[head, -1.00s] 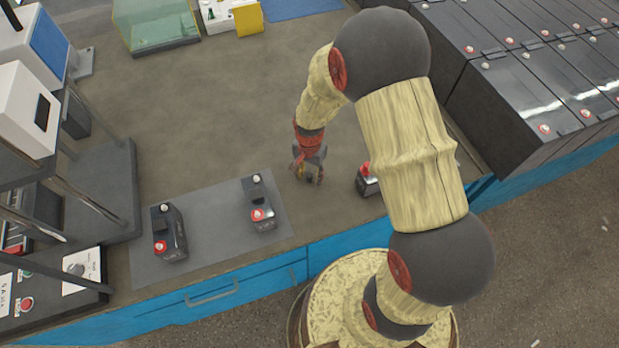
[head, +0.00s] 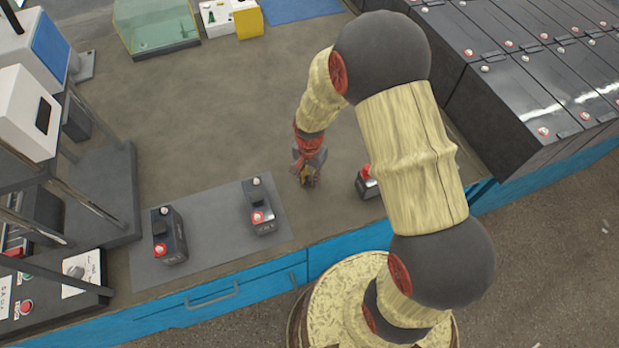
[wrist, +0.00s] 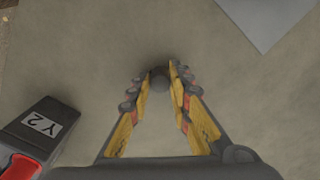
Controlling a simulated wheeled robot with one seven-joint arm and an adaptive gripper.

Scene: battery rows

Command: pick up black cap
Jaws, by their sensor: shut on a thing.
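The black cap (wrist: 159,83) is a small, dark, round piece between my fingertips in the wrist view. My gripper (wrist: 158,76) is shut on it, with a fingertip on either side. In the head view my gripper (head: 307,182) points down low over the bench, between the grey mat and a battery on the right. The cap cannot be made out in the head view. Whether it touches the bench is unclear.
A battery labelled Y2 (wrist: 40,132) stands close beside my gripper, also in the head view (head: 368,185). Two batteries (head: 170,237) (head: 260,208) stand on the grey mat (head: 208,243). Battery rows (head: 535,100) fill the right. The bench middle is clear.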

